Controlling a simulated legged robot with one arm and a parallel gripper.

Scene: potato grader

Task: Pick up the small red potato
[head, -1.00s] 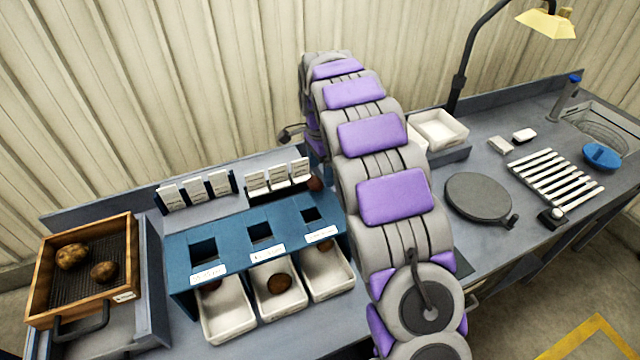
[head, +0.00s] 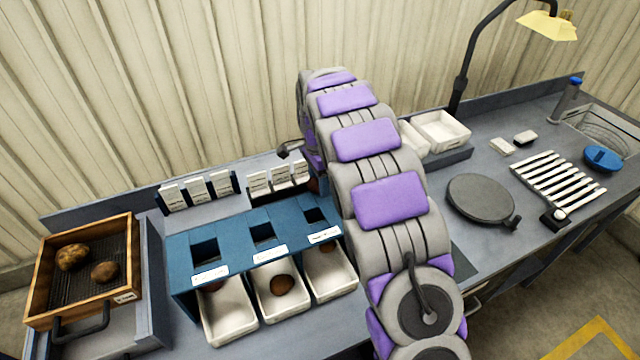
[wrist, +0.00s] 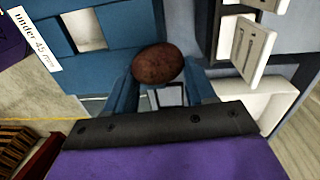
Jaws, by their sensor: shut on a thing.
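My gripper (wrist: 162,92) shows in the wrist view with its two blue fingers shut on a reddish-brown potato (wrist: 158,64). The potato sits between the fingertips, next to the blue sizing box (wrist: 78,80). In the head view a dark red sliver of the potato (head: 313,185) shows just left of my arm, behind the box; my gripper is hidden there by the arm. I cannot tell whether the potato touches the bench.
The blue box (head: 185,250) has square holes, with white trays (head: 228,328) below holding brown potatoes. A wooden crate (head: 38,290) with two potatoes stands left. Card holders (head: 197,192) stand behind the box. A round grey plate (head: 480,197) lies right of my arm.

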